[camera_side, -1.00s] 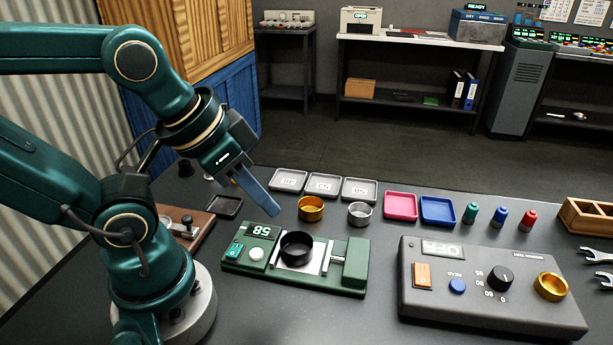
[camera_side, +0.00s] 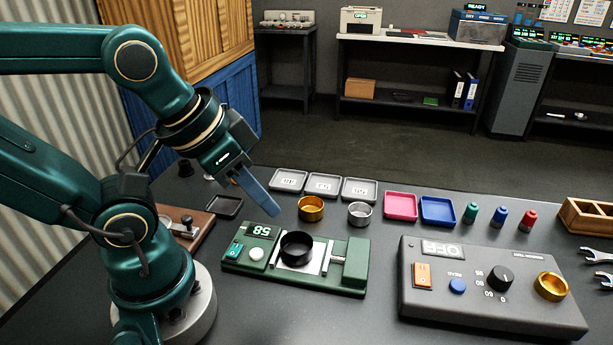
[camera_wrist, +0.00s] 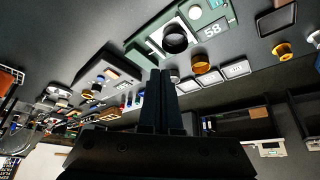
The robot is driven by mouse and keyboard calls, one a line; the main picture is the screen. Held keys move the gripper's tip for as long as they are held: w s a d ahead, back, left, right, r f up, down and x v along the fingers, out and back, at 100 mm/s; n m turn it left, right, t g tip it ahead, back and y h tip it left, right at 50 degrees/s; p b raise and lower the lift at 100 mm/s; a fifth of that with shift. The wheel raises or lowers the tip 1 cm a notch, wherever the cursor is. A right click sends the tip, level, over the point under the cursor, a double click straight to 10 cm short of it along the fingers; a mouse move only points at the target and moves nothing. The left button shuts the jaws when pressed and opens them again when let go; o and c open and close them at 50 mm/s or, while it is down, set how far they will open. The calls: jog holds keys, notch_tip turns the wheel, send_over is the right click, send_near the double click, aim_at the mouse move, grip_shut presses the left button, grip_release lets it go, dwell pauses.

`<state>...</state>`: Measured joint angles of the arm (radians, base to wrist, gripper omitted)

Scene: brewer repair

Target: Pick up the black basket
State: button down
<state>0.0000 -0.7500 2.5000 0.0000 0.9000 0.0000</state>
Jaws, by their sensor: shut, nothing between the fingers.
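The black basket (camera_side: 296,248) is a short, open, round black cup. It sits upright on the light plate of the green device (camera_side: 345,291), left of that device's clamp block. In the wrist view the black basket (camera_wrist: 175,40) shows beyond the fingertips, near the top. My gripper (camera_side: 274,210) is shut and empty, its blue-grey fingers pointing down and to the right. Its tips are above and a little to the left of the basket, apart from it. The shut fingers (camera_wrist: 158,74) also show in the wrist view.
A gold basket (camera_side: 311,209) and a silver basket (camera_side: 359,213) stand behind the green device. Labelled grey trays, a pink tray (camera_side: 400,206) and a blue tray (camera_side: 437,211) lie farther back. A grey test box (camera_side: 490,315) holding a gold ring stands at right.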

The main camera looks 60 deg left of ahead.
grip_release()
jog(key=m+g, duration=0.6)
jog(key=m, duration=0.1)
send_over(296, 252)
jog(key=w, duration=0.1)
jog(key=shift+y, duration=0.4)
jog(key=f, duration=0.7)
jog(key=shift+w+d+f, duration=0.1)
jog(key=shift+d+f, duration=0.15)
jog(key=shift+f, duration=0.1)
jog(key=shift+s+f+g, duration=0.2)
jog(key=shift+f+g, duration=0.2)
jog(key=shift+f, duration=0.2)
jog(key=shift+s+a+f, duration=0.1)
jog(key=shift+s+f, duration=0.05)
jog(key=shift+f, duration=1)
jog(key=shift+s+a+f, duration=0.1)
jog(key=shift+f, duration=1.05)
